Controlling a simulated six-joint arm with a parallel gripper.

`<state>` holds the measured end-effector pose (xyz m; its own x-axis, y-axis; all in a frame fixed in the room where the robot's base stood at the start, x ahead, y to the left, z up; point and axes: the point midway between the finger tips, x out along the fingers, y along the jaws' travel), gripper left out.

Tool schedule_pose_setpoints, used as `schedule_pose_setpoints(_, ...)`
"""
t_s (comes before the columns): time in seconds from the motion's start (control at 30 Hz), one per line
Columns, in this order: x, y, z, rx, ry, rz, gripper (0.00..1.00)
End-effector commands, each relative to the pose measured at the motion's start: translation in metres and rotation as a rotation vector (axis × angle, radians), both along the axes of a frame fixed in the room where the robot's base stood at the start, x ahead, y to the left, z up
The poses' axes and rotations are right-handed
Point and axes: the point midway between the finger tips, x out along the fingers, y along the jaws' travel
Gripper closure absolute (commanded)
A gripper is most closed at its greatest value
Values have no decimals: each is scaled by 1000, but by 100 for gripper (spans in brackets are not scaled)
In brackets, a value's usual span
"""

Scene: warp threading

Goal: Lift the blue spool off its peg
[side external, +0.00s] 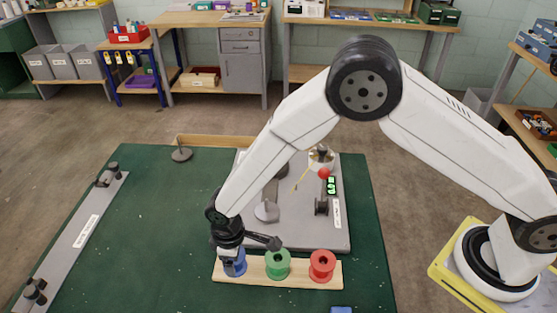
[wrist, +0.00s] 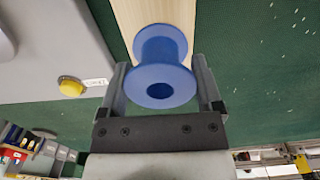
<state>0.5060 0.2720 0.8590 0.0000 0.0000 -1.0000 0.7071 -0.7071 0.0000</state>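The blue spool (side external: 239,268) is at the left end of the light wooden rack (side external: 305,283) in the side external view, partly hidden by my gripper (side external: 231,252). In the wrist view the blue spool (wrist: 163,72) sits between the two fingers of my gripper (wrist: 162,78), its flange and dark centre hole facing the camera. The fingers stand wide apart, one on each side of the spool and close to its flange; I see no clear squeeze on it. The peg is not visible; the spool appears to rest at the rack.
A green spool (side external: 277,264) and a red spool (side external: 322,265) stand to the right on the rack. Behind is a grey plate (side external: 300,235) with fixtures and a red ball (side external: 324,173). A long grey bar (side external: 75,235) lies left.

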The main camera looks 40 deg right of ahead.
Motion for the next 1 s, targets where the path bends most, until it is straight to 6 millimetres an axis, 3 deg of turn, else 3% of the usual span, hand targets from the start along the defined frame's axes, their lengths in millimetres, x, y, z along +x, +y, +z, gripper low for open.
schedule_pose_setpoints(0.07,0,0,0,0,0,0,59)
schedule_pose_setpoints(0.37,0,0,6,1,-1,0,60)
schedule_pose_setpoints(1.0,0,0,37,1,-1,0,60)
